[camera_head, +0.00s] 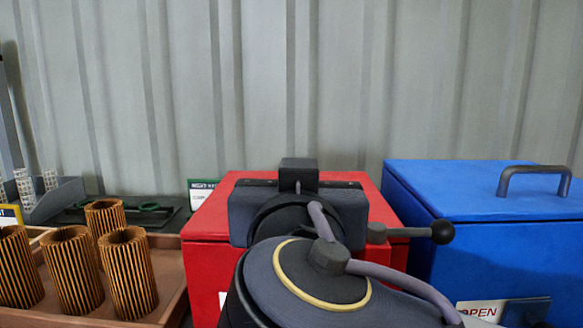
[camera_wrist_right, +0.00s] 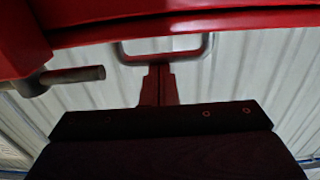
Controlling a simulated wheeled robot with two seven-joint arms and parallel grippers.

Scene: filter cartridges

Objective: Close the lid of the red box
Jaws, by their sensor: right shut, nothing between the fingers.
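The red box (camera_head: 207,257) stands against the wall in the middle of the head view. Its red lid (camera_head: 215,208) looks flat on top of the box, but my right arm covers most of the front, so I cannot tell whether it is fully down. In the right wrist view, a red edge (camera_wrist_right: 180,27) crosses the top and a grey handle loop (camera_wrist_right: 208,47) shows below it. My right gripper (camera_wrist_right: 157,72) is shut with nothing between its fingers, near the handle; contact is unclear. In the head view its fingers are hidden. My left gripper is not in view.
A blue box (camera_head: 450,262) with a closed lid and dark handle (camera_head: 535,170) stands right of the red box. A lever with a black knob (camera_head: 442,231) sticks out between them. At left, a brown tray (camera_head: 163,303) holds several ribbed cartridges (camera_head: 128,272).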

